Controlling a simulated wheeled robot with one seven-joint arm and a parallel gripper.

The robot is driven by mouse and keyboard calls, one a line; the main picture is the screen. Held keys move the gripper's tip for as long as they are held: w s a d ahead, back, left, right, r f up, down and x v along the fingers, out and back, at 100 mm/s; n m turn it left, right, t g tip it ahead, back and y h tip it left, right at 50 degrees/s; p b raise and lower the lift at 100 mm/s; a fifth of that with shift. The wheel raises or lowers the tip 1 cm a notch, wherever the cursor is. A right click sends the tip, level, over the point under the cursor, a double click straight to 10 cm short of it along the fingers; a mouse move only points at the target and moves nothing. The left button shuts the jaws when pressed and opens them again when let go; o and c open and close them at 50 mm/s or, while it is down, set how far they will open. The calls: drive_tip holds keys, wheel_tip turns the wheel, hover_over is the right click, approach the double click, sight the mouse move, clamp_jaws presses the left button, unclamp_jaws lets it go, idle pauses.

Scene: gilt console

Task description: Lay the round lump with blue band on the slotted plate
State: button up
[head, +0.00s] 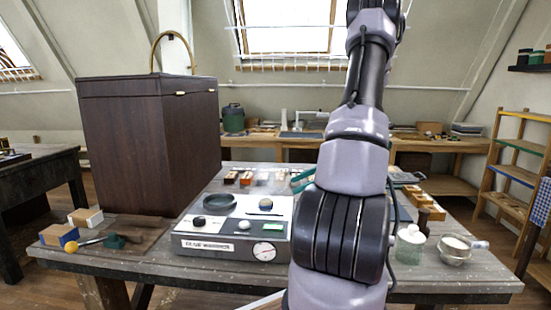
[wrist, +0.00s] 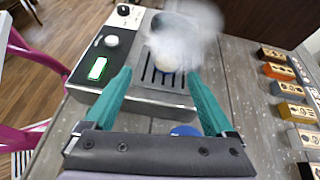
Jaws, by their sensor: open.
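The slotted plate (wrist: 163,76) is a panel with dark slots on top of the grey console (head: 232,245). A small pale round lump (wrist: 168,62) rests on the plate in the wrist view, partly veiled by a whitish haze.
A dark round dish (head: 220,202) sits on the console's back left. Several small blocks (wrist: 292,88) lie in a row on the table behind the console. A tall dark cabinet (head: 150,140) stands at left. A glass jar (head: 410,246) and metal cup (head: 455,248) stand at right.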

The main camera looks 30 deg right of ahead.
drive_tip(key=s+a+r+n+h, duration=0.4)
drive_tip(key=s+a+r+n, duration=0.2)
drive_tip(key=a+r+n, duration=0.3)
drive_tip(key=s+a+r+n+h, duration=0.5)
drive_tip(key=a+r+n, duration=0.5)
drive_tip(key=a+r, duration=0.2)
drive_tip(key=shift+s+a+r+t, duration=0.4)
drive_tip(key=shift+s+r, duration=0.5)
drive_tip(key=shift+r, duration=0.05)
